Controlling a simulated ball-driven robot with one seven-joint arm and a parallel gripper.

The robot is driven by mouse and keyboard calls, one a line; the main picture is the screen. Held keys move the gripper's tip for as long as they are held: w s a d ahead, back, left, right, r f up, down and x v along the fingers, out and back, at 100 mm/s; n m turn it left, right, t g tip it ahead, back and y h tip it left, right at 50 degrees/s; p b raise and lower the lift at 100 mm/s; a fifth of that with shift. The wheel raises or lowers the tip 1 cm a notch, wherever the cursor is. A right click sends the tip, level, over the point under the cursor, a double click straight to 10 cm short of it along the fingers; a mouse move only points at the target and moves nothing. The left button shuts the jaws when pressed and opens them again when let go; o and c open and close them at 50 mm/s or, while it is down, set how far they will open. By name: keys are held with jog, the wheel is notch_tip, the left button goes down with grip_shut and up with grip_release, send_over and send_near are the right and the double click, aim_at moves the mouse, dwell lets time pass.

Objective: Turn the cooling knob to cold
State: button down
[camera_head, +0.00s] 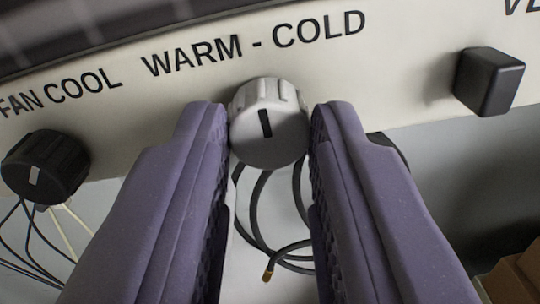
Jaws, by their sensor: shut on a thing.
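The cooling knob (267,122) is light grey and round, with ridges on its rim and a dark pointer mark on its face. It sits on a cream panel (400,75), under the printed words "WARM - COLD". The mark stands nearly upright, its top leaning slightly left. My gripper (268,135) has two purple fingers, one on each side of the knob. Their tips are closed against the knob's left and right sides. The panel behind the fingers is partly hidden.
A black knob (45,166) with a white mark sits at the left under "FAN COOL". A black square knob (488,81) sticks out at the right. Black cables (262,215) hang below the panel. A brown box (518,272) shows at the lower right.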

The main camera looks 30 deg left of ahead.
jog(key=shift+b, duration=0.3)
jog(key=m+b, duration=0.3)
jog(key=shift+f+m, duration=0.1)
jog(key=shift+m, duration=0.3)
jog(key=m+b, duration=0.2)
jog(key=m, duration=0.2)
jog(key=m+b, duration=0.1)
jog(key=m, duration=0.3)
jog(key=shift+m, duration=0.4)
jog(key=m, duration=0.4)
jog(key=shift+d+m+g+y, duration=0.1)
jog(key=shift+m+g+y, duration=0.2)
jog(key=shift+m, duration=0.1)
jog(key=c, duration=0.9)
grip_release()
jog(key=shift+o, duration=0.2)
